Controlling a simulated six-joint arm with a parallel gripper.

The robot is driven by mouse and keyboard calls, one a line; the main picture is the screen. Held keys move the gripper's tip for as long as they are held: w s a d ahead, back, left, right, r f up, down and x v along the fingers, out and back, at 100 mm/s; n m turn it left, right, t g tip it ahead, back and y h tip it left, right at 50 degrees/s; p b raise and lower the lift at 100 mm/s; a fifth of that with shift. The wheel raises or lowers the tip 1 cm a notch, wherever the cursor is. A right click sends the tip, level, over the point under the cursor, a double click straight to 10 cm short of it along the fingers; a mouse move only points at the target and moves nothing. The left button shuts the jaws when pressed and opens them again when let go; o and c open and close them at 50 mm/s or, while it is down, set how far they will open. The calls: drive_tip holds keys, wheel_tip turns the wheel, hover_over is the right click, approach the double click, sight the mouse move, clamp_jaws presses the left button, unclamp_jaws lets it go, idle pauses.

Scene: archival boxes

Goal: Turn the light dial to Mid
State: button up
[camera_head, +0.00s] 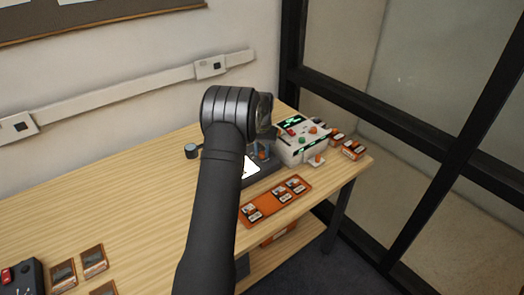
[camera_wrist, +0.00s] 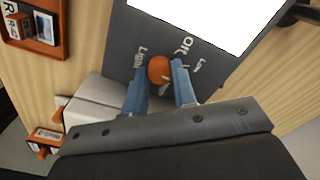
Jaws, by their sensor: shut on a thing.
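The light dial (camera_wrist: 159,67) is a round orange knob on a dark grey panel (camera_wrist: 118,40) beside a bright white lit surface (camera_wrist: 205,18). White lettering around it includes "Light", "Off" and what looks like "Low"; a "Mid" mark is not readable and the dial's pointing direction cannot be told. My gripper (camera_wrist: 159,74) has its two blue fingers on either side of the knob, shut on it. In the head view the dial (camera_head: 262,155) shows small beside my arm, which hides part of the panel.
A white device (camera_head: 303,140) with green displays and coloured knobs stands right of the panel. An orange tray (camera_head: 262,208) with several labelled pieces lies in front. More orange pieces (camera_head: 352,150) are near the table's right end. A small dark cylinder (camera_head: 191,151) stands behind.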

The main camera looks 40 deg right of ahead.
sight(262, 153)
drive_tip(key=shift+m, duration=1.6)
drive_tip(key=o, duration=1)
wheel_tip(262, 153, up, 17)
drive_tip(key=shift+r, duration=0.2)
